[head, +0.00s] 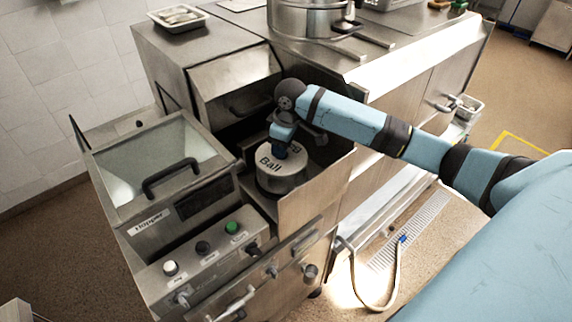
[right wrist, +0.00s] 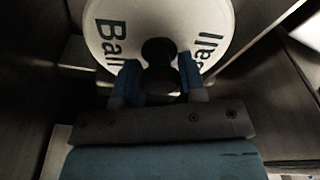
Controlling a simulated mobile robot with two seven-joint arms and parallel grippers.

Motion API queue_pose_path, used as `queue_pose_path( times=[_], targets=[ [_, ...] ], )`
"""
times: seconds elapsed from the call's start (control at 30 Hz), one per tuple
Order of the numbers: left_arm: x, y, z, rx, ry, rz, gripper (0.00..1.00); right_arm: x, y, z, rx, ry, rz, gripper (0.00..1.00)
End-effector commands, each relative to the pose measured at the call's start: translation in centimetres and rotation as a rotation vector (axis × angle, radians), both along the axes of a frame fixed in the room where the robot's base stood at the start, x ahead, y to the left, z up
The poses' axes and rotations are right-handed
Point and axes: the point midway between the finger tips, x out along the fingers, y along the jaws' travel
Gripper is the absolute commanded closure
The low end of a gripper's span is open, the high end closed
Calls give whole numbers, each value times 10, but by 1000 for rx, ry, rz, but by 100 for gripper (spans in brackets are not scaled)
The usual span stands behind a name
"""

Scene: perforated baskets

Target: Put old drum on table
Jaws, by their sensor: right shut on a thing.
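The drum (head: 281,179) is a round metal container with a pale lid lettered "Ball". It sits low inside an open bay of the steel machine. In the right wrist view its lid (right wrist: 216,18) fills the upper middle, with a dark knob (right wrist: 159,52) at its centre. My right gripper (head: 281,150) reaches down from above into the bay. Its two blue fingers (right wrist: 159,82) are shut on the lid's knob. I cannot tell whether the drum touches the bay floor. My left gripper is not in view. I cannot tell which surface is the table.
A glass-topped hopper (head: 160,165) with a black handle stands left of the bay. A control panel (head: 203,250) with several buttons is in front of it. A steel counter (head: 340,50) behind carries a large pot (head: 305,18). A small tray (head: 180,18) sits at the back left.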

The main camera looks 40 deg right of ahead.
Motion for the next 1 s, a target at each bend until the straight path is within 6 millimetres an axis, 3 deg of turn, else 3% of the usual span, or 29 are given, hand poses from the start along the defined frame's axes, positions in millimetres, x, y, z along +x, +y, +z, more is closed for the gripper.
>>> queue_pose_path(
  times=[1.0],
  targets=[
    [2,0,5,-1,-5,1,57,1,0,33,1,-4,0,93]
  ],
)
